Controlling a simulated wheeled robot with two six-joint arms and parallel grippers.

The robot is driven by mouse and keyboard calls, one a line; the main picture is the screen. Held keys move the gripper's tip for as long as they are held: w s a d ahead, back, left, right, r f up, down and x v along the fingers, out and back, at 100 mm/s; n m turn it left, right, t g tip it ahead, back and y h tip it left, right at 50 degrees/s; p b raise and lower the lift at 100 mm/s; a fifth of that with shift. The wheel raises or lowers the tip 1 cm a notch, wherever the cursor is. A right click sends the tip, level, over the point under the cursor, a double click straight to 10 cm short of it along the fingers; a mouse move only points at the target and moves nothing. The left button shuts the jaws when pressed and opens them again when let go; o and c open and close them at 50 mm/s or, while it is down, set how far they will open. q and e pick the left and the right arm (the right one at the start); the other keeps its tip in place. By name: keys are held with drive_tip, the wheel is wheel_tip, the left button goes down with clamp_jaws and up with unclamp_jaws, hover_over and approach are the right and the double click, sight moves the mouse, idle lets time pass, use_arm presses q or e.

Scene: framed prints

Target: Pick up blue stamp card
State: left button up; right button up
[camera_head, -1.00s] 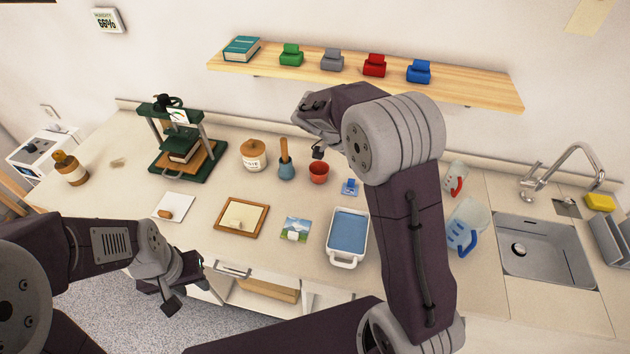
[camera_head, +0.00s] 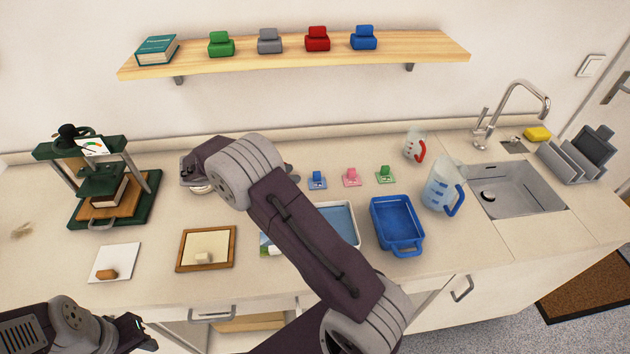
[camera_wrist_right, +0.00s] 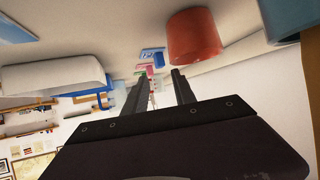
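The blue stamp card (camera_head: 317,180) is a small pale card with a blue block on it. It lies on the counter behind the light blue tray, left of the pink and green ones. It also shows in the right wrist view (camera_wrist_right: 150,54), beyond the fingers and beside the red cup (camera_wrist_right: 193,38). My right gripper (camera_wrist_right: 161,74) is open and empty, its fingers pointing toward the cards from a short distance. In the head view my right arm mostly hides it. My left gripper (camera_head: 144,334) is low at the front left, apart from the counter items; its opening is unclear.
Pink (camera_head: 351,176) and green (camera_head: 385,174) stamp cards lie to the right. A light blue tray (camera_head: 357,236), partly hidden, and a deep blue tray (camera_head: 397,248) stand in front. Measuring jugs (camera_head: 441,184) stand right, near the sink. The shelf (camera_head: 300,58) holds colored blocks.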

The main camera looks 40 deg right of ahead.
sight(314, 174)
drive_tip(key=p+x, duration=0.1)
drive_tip(key=x, duration=0.7)
drive_tip(key=shift+s+d, duration=0.1)
drive_tip(key=shift+d, duration=0.2)
drive_tip(key=shift+a, duration=0.1)
clamp_jaws()
